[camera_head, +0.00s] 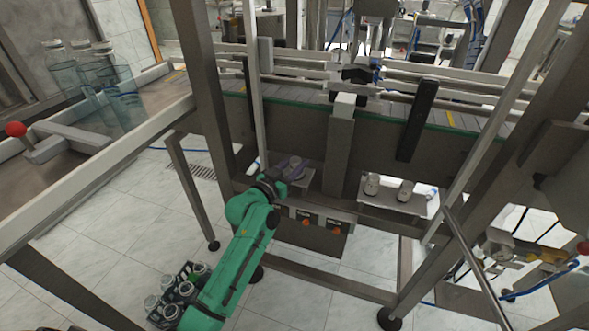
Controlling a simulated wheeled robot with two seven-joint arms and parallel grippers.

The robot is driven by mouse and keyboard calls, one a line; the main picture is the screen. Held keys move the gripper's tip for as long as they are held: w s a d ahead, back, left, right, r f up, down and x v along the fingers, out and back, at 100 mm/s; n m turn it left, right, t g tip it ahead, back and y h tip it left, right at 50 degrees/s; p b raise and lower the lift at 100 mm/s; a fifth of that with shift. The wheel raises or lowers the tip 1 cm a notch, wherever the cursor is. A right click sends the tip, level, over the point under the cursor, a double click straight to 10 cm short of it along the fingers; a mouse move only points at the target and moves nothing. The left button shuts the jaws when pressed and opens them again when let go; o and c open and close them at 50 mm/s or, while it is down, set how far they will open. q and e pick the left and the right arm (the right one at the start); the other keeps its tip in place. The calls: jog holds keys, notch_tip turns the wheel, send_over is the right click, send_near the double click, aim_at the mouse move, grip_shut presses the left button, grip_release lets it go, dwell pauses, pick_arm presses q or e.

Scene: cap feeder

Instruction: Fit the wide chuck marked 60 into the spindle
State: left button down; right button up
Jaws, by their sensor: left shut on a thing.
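My left gripper (271,186), at the end of the green arm, is at a small shelf under the conveyor. It is shut on a greyish part (293,168) that shows just beyond its fingers. The part is small and partly hidden, so I cannot read a number on it or tell whether it is the wide chuck marked 60. Two round grey pieces, one at the left (372,184) and one at the right (405,190), stand on a light tray to the right; their markings are unreadable. I cannot pick out the spindle with certainty. My right gripper is not in view.
Steel frame posts (204,80) and a slanting bar rise close around the arm. The conveyor (455,118) runs above the shelf. A control panel with orange-red buttons (306,222) is just below. A crate of jars (172,291) is on the floor at lower left.

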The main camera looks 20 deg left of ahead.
pick_arm(q)
jog(key=shift+w+a+f, duration=0.2)
jog(key=shift+w+f, duration=0.05)
jog(key=shift+w, duration=0.15)
jog(key=shift+w+f, duration=0.15)
jog(key=shift+w, duration=0.05)
jog(key=c, duration=0.6)
grip_release()
jog(key=shift+s, duration=0.15)
jog(key=shift+o, duration=0.6)
jog(key=shift+s+r, duration=0.2)
jog(key=shift+r, duration=0.05)
jog(key=shift+w+f, duration=0.1)
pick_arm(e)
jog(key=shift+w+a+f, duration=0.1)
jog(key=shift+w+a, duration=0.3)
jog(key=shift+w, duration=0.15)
